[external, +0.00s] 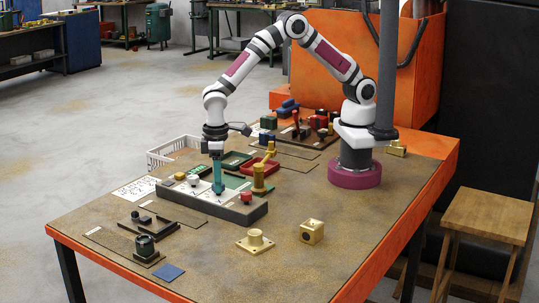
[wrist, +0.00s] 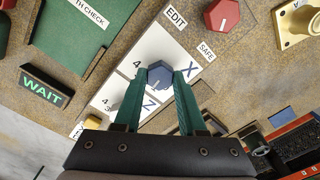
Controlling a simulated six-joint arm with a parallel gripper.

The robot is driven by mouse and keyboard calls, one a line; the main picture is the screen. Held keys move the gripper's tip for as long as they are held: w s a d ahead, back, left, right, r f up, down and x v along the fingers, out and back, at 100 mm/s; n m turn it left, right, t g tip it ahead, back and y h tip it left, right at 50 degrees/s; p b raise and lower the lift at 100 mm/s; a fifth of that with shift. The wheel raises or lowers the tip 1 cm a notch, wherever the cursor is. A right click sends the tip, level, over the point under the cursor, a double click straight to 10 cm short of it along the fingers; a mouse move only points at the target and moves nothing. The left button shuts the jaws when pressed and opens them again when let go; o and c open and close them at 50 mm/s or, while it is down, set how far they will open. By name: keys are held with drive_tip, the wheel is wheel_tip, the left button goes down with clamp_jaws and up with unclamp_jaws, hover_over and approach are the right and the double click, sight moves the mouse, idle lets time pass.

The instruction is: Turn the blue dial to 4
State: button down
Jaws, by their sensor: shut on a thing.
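The blue dial (wrist: 159,74) is a many-sided knob on a white panel (wrist: 150,48), with an X to its right, a Z below it and a 4 to its left. My gripper (wrist: 161,80) has its two teal fingers on either side of the dial, shut on it. In the external view my gripper (external: 217,189) points straight down onto the light-topped control box (external: 240,214), and the dial is hidden at the fingertips. A short pale mark shows on the dial, but its exact setting is too small to read.
A red knob (wrist: 222,15) stands near the EDIT and SAFE labels. A lit green WAIT sign (wrist: 52,90) and a yellow button (wrist: 92,122) lie to the left. Brass parts (external: 255,241) stand on the table, whose front right is mostly clear.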

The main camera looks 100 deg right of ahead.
drive_tip(key=m, duration=1.2)
drive_tip(key=shift+m, duration=0.4)
idle(0.4)
drive_tip(key=shift+c, duration=2.4)
unclamp_jaws()
wheel_tip(320, 180, up, 16)
